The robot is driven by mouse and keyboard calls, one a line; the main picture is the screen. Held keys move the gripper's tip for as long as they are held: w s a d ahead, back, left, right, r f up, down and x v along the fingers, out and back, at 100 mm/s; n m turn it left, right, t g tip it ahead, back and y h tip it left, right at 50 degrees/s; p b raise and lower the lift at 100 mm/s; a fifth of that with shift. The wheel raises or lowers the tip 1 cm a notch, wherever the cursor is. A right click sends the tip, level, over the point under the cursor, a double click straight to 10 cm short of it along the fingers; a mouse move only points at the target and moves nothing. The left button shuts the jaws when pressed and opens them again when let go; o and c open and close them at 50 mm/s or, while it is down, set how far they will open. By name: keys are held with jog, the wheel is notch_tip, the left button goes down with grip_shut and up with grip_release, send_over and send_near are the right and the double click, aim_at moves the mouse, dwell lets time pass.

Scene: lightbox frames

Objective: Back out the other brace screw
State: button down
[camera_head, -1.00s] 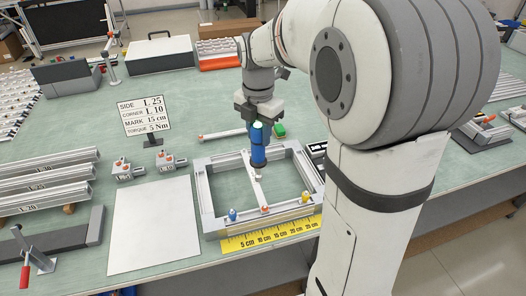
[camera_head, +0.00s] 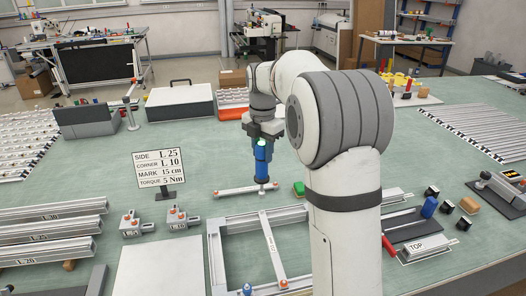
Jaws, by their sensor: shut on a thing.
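My gripper (camera_head: 265,129) is shut on a blue screwdriver-like tool (camera_head: 262,158) held upright. The tool's tip is over the far end of a light brace (camera_head: 269,236), and a small gap seems to show between them. The brace lies across an aluminium frame (camera_head: 217,262) from the far rail to the near rail. An orange-topped screw (camera_head: 283,284) sits at the brace's near end. At the far end I cannot tell whether a screw is present. My arm hides the frame's right side, and the picture's lower edge cuts off its front.
A short bar with orange ends (camera_head: 232,191) lies just behind the frame. Two small corner units (camera_head: 176,219) and a sign (camera_head: 160,168) stand left. A white sheet (camera_head: 160,268) lies left of the frame. Red and blue handled tools lie right.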

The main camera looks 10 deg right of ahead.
aim_at(263, 172)
jog(key=shift+r, duration=0.1)
jog(key=shift+f+b, duration=1.4)
jog(key=shift+f, duration=1.05)
jog(key=shift+p, duration=0.3)
jog(key=shift+f+b, duration=0.75)
jog(key=shift+f, duration=0.4)
jog(key=shift+s+f, duration=0.2)
jog(key=shift+f, duration=0.05)
dwell(0.9)
jog(key=shift+r, duration=0.1)
